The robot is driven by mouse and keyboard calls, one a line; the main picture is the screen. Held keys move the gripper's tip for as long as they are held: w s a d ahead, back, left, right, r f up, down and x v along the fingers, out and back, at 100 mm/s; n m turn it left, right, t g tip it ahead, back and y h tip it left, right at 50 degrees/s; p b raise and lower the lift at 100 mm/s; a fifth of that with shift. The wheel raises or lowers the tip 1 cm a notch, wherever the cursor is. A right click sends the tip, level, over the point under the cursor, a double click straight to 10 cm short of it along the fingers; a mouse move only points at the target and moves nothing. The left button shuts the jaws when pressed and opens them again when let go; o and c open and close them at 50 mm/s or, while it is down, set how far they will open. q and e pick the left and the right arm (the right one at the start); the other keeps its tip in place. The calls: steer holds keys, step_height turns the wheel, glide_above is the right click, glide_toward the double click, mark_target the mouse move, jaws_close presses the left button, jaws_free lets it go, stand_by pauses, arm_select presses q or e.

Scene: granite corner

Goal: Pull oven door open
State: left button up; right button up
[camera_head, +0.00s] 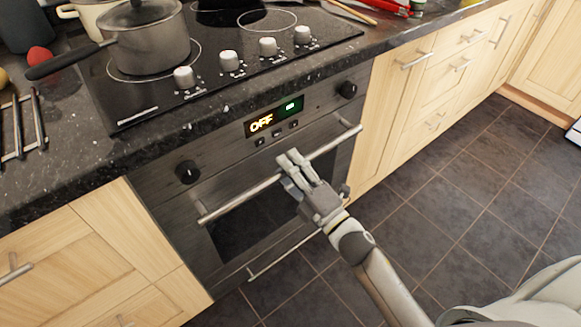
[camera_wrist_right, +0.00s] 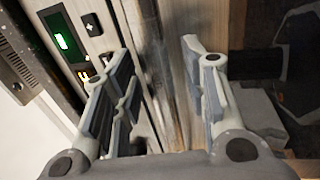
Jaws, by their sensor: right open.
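The oven door (camera_head: 235,225) is shut under the control panel with its lit "OFF" display (camera_head: 262,123). Its long metal handle (camera_head: 232,203) runs across the top of the door. My right gripper (camera_head: 293,162) is at the middle of this handle, its fingers over the bar. In the right wrist view the gripper (camera_wrist_right: 158,70) is open, and the handle (camera_wrist_right: 158,75) runs between the two fingers. I cannot tell whether a finger touches it. The left gripper is out of view.
A pot (camera_head: 148,45) stands on the black cooktop (camera_head: 235,85) above the oven, its long handle pointing left. Wooden cabinets (camera_head: 425,80) with bar handles flank the oven. A lower bar handle (camera_head: 283,256) sits below the door. The dark tiled floor (camera_head: 440,205) in front is clear.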

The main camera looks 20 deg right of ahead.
steer(key=shift+c, duration=0.5)
steer(key=c, duration=0.7)
jaws_close()
steer(key=shift+f, duration=0.1)
